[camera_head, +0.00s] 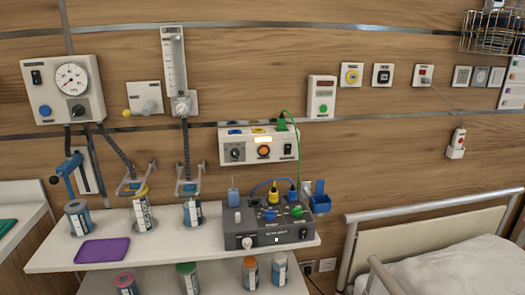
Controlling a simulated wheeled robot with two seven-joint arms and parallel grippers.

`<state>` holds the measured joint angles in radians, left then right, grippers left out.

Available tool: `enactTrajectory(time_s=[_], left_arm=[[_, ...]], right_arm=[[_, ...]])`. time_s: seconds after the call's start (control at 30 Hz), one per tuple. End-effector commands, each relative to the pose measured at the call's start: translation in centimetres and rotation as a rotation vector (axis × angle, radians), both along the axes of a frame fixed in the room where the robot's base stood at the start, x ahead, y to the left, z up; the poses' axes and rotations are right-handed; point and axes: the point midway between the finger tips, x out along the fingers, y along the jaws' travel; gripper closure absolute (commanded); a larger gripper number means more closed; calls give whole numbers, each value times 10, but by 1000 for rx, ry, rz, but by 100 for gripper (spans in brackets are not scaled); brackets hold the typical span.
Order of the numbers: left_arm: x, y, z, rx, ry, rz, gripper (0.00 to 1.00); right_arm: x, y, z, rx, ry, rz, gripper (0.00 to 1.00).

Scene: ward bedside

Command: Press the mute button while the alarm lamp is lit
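A white wall box (227,147) hangs above the shelf, in the middle of the picture. Its front has a bright pale strip (263,139) that looks lit, with a round orange button (264,152) ringed in black below it. A dark knob (236,153) is to the left and a small dark switch is to the right. Labels are too small to read, so I cannot tell for sure which parts are the alarm lamp and the mute button. Nothing covers the box's front. Neither of my grippers is in view.
A dark grey console (240,228) with knobs and coloured plugs stands on the white shelf (55,258) below the box. A green cable (300,150) runs from the box's top to the console. Several canisters and a purple mat (102,250) are left; a bed (450,265) is right.

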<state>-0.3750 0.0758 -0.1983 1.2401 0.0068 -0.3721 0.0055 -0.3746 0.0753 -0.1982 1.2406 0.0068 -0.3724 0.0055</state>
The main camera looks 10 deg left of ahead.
Motion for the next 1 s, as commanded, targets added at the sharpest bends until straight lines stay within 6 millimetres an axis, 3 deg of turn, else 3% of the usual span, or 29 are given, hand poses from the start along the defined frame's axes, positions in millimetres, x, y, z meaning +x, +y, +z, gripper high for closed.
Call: enactTrajectory(time_s=[0.07,0.23,0.27,1.0], left_arm=[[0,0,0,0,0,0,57],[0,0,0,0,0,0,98],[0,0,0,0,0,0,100],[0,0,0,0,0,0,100]], right_arm=[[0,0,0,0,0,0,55],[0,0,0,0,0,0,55],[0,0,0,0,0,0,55],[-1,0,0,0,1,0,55]])
